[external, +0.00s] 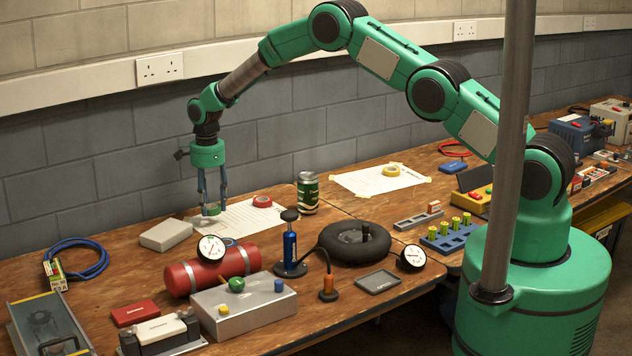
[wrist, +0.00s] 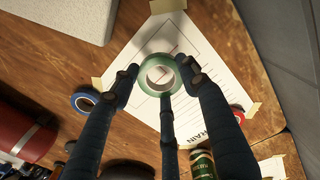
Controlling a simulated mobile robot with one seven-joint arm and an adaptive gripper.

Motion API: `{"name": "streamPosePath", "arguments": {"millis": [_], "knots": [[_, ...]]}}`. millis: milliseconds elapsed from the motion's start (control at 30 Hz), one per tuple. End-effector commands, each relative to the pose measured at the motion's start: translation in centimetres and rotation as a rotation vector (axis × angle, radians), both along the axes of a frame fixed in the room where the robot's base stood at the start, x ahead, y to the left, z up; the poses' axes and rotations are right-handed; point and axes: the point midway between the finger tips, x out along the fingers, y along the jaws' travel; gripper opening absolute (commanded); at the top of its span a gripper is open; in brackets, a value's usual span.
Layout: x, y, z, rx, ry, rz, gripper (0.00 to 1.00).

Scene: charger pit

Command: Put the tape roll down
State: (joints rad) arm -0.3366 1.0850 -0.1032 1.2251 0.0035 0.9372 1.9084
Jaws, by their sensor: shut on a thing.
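My gripper (external: 211,206) is shut on a green tape roll (wrist: 144,73), with its dark fingers around the roll's outside. The roll also shows low between the fingertips in the external view (external: 211,211). It is over the near white printed sheet (external: 240,222), which is taped to the bench at its corners. In the wrist view the roll covers part of the sheet's printed lines (wrist: 212,85). I cannot tell whether it touches the paper. A red tape roll (external: 262,201) lies at the sheet's far right edge. A blue tape roll (wrist: 76,100) lies off the sheet's left side.
A pale grey box (external: 166,234) stands left of the sheet. A green can (external: 308,193) stands to the right, and a red cylinder (external: 205,272) with a gauge (external: 211,247) lies in front. The block wall (external: 90,150) is close behind. A yellow roll (external: 391,171) lies on another sheet.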

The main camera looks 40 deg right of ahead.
Motion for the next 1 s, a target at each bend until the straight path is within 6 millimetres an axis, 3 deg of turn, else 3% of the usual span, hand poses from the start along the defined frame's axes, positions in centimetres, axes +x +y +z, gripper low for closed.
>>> {"name": "streamPosePath", "arguments": {"millis": [567,1000], "knots": [[0.9,0.3,-0.2,0.000,0.000,0.000,0.25],[0.8,0.3,-3.7,0.000,0.000,0.000,0.25]]}}
